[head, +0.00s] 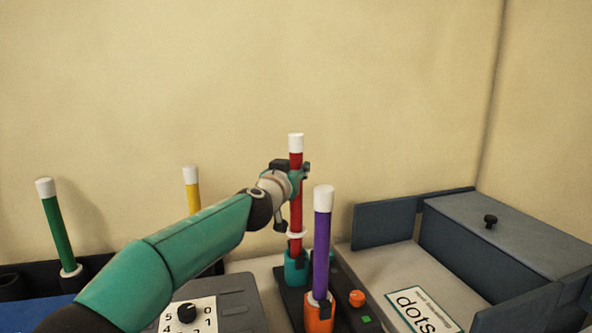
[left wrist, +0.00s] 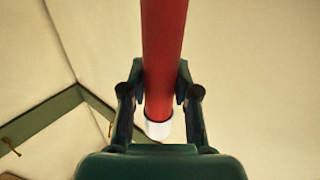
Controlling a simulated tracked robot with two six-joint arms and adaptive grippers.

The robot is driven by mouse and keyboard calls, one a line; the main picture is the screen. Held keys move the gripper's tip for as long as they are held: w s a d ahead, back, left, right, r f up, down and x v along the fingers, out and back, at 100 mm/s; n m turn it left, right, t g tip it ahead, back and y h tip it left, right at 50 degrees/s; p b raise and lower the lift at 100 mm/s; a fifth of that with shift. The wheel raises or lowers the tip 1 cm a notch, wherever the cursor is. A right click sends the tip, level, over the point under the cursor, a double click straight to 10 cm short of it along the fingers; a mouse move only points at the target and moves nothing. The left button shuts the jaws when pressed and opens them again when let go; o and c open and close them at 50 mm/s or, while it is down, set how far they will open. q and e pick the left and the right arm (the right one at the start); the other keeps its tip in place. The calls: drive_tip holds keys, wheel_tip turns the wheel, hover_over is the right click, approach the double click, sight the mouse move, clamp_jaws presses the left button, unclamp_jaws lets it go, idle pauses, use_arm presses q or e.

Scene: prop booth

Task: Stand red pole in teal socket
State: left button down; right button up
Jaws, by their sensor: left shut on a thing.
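The red pole (head: 296,212) with a white top stands upright in the head view. My left gripper (head: 299,176) is shut on its upper part. The left wrist view shows the red pole (left wrist: 163,50) between the fingers (left wrist: 160,92), with a white end. The teal socket (head: 296,267) is directly below the pole. The pole's white collar is above the socket's rim, with a short red length showing between them. I cannot tell how far the lower tip is inside the socket. My right gripper is not in view.
A purple pole (head: 322,240) stands in an orange socket (head: 319,315) just in front. Green (head: 54,230) and yellow (head: 191,190) poles stand to the left.

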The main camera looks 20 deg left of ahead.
use_arm(q)
drive_tip(key=shift+s+a+f+b, duration=0.15)
drive_tip(key=shift+f+b, duration=0.65)
drive_tip(key=shift+s+a+f+b, duration=0.15)
drive_tip(key=shift+s+f+b, duration=0.05)
drive_tip(key=shift+f+b, duration=0.6)
drive_tip(key=shift+s+a+f+b, duration=0.15)
drive_tip(key=shift+f+b, duration=0.6)
drive_tip(key=shift+f, duration=0.1)
drive_tip(key=c, duration=0.8)
unclamp_jaws()
drive_tip(key=shift+s+a, duration=0.1)
drive_tip(key=shift+s, duration=0.05)
drive_tip(key=s, duration=0.6)
drive_tip(key=s+a, duration=0.1)
drive_tip(key=s, duration=0.1)
drive_tip(key=shift+s+r, duration=0.15)
drive_tip(key=shift+s, duration=0.25)
